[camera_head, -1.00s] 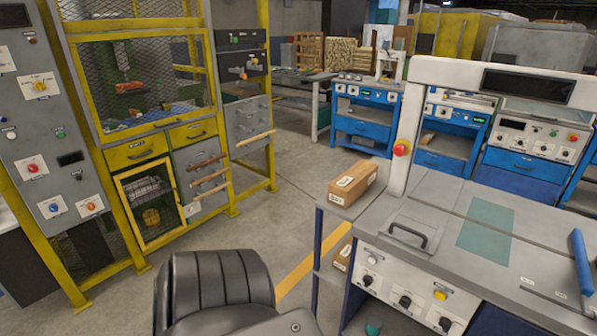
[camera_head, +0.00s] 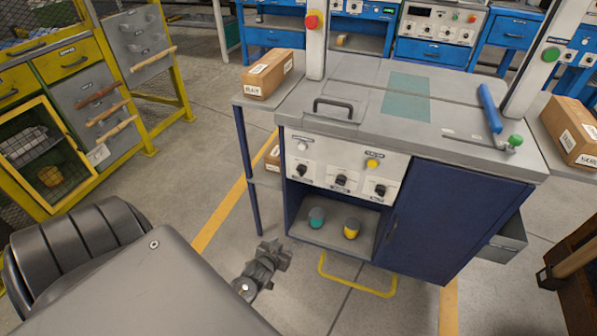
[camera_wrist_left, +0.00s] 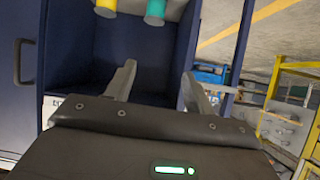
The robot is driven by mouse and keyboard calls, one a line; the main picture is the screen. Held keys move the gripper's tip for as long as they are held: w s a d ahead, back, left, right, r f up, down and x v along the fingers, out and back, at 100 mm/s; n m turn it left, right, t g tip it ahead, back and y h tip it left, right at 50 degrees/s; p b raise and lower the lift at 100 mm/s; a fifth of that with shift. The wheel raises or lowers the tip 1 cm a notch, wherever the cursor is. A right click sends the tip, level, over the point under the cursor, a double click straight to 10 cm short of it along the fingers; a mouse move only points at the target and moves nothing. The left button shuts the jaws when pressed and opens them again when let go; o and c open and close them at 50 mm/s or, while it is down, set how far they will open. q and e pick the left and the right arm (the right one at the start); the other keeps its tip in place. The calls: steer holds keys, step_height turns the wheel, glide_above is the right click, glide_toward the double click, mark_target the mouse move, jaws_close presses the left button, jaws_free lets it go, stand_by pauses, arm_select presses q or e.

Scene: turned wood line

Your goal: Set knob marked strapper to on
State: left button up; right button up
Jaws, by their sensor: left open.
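A white control panel (camera_head: 325,180) is on the front of the blue workbench in the head view. It has a row of black knobs: a left knob (camera_head: 302,170), a middle knob (camera_head: 341,181) and a right knob (camera_head: 380,190). Their labels are too small to read, so I cannot tell which is the strapper knob. My left gripper (camera_head: 283,252) is low in front of the bench, left of its open shelf and below the panel. In the left wrist view its two fingers (camera_wrist_left: 158,85) are apart with nothing between them. My right gripper is not in view.
The open shelf (camera_head: 330,236) holds a teal object (camera_head: 316,217) and a yellow object (camera_head: 352,228). A yellow floor bar (camera_head: 355,286) sticks out below. A box (camera_head: 268,74) sits on the left side shelf. A blue door (camera_head: 425,220) is right of the knobs. Floor left of the bench is clear.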

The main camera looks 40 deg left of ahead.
arm_select(q)
steer(key=w+a+r+n+t+y+b, duration=0.1)
steer(key=w+a+r+n+t+b, duration=0.15)
steer(key=w+r, duration=0.45)
steer(key=n+t+y+b, duration=0.1)
steer(key=n+t+b, duration=0.1)
steer(key=t+b, duration=0.1)
glide_toward(299, 173)
steer(key=b+x, duration=0.2)
steer(key=x, duration=0.6)
steer(key=shift+w+f, duration=0.1)
steer(key=shift+w, duration=0.25)
steer(key=shift+w+a, duration=0.2)
steer(key=shift+w, duration=0.2)
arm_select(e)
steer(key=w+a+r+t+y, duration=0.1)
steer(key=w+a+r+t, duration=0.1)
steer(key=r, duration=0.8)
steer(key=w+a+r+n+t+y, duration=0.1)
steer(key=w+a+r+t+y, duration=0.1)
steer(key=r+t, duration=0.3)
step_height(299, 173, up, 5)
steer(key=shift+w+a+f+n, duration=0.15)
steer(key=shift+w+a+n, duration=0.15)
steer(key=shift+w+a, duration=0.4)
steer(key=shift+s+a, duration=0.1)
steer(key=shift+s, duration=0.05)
